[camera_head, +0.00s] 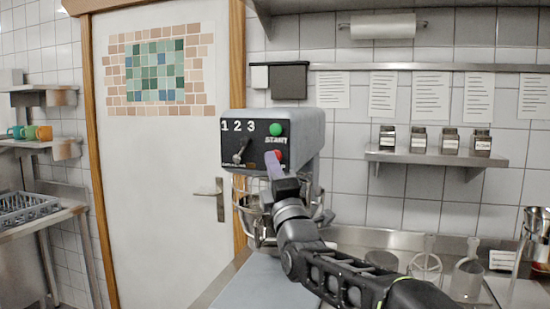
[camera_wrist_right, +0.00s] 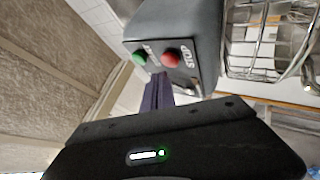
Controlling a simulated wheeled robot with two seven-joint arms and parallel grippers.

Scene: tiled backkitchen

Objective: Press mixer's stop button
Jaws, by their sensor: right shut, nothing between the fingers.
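The mixer (camera_head: 310,128) stands on the counter with its dark control panel facing me. The panel has a green start button (camera_head: 276,129), a speed lever (camera_head: 240,151) and, below the start button, the red stop button (camera_head: 280,155). My right gripper (camera_head: 273,163) is shut and empty, its purple fingertips in front of the panel by the stop button, partly covering its label. In the right wrist view the fingers (camera_wrist_right: 158,92) end just beside the red stop button (camera_wrist_right: 171,58); whether they touch it I cannot tell. My left gripper is not in view.
The mixer's wire bowl guard (camera_head: 250,200) hangs below its head. A shelf (camera_head: 435,158) with several jars is on the tiled wall. A white door (camera_head: 165,200) is at left.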

